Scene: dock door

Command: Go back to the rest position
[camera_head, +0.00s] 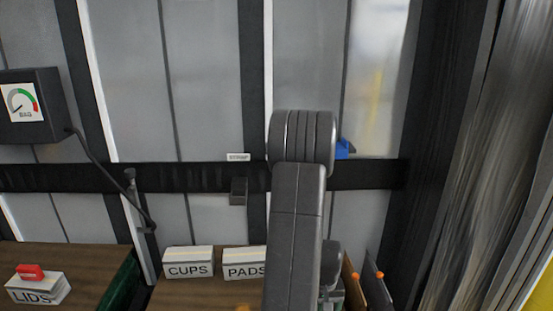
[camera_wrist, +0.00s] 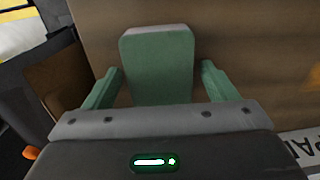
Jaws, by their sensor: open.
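My gripper (camera_wrist: 160,68) shows in the wrist view with its two green fingers spread apart. A green block-like piece (camera_wrist: 157,58) with a pale top edge stands between the fingers; I cannot tell whether it is a loose thing or part of my gripper. Gaps show between it and both fingers. Brown board surface lies behind it. In the head view my arm rises in the middle and hides most of my gripper, low at the right of the counter.
White boxes marked CUPS (camera_head: 188,262) and PADS (camera_head: 243,263) stand on the brown counter, left of my arm. A LIDS box (camera_head: 38,289) with a red piece on top is far left. A gauge box (camera_head: 30,107) hangs left. Brown panels with orange knobs (camera_head: 379,275) stand right.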

